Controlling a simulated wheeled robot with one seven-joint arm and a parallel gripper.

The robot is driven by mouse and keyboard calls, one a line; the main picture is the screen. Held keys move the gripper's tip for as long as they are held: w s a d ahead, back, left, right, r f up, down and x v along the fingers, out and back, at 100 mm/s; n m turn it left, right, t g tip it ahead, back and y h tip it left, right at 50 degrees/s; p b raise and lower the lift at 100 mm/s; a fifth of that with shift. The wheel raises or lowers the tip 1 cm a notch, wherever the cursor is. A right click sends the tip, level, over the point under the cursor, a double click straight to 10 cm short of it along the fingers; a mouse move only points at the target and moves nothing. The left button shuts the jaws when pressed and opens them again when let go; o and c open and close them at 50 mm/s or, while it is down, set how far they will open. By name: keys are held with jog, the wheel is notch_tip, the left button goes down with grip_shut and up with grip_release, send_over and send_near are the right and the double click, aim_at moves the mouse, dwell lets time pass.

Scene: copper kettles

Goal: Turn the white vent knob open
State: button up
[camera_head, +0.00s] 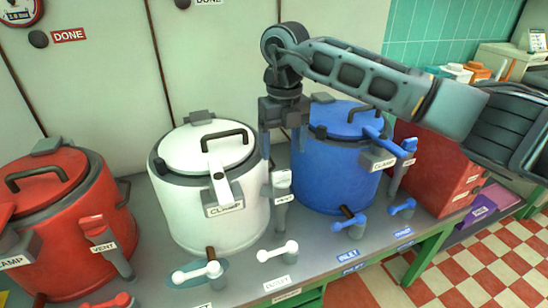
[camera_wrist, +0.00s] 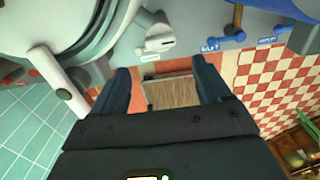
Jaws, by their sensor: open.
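The white kettle (camera_head: 205,215) stands in the middle of the bench in the head view. Its grey vent pipe rises at its right side, with the white vent knob (camera_head: 281,178) at the top above a VENT label. My gripper (camera_head: 284,150) points down just above the knob, between the white and blue kettles. It is open and empty, and its two fingers also show apart in the wrist view (camera_wrist: 163,80). Whether the knob lies between the fingers I cannot tell. In the wrist view a white bar handle (camera_wrist: 55,75) lies left of the fingers.
A red kettle (camera_head: 62,225) stands at the left and a blue kettle (camera_head: 332,175) close on the right. A red crate (camera_head: 440,165) is behind my arm at the right.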

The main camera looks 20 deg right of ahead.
aim_at(282, 172)
jog(key=shift+w+d, duration=0.1)
jog(key=shift+w, duration=0.2)
jog(key=shift+w+f, duration=0.1)
jog(key=shift+f, duration=3.75)
jog(key=shift+c, duration=0.3)
jog(key=c, duration=1)
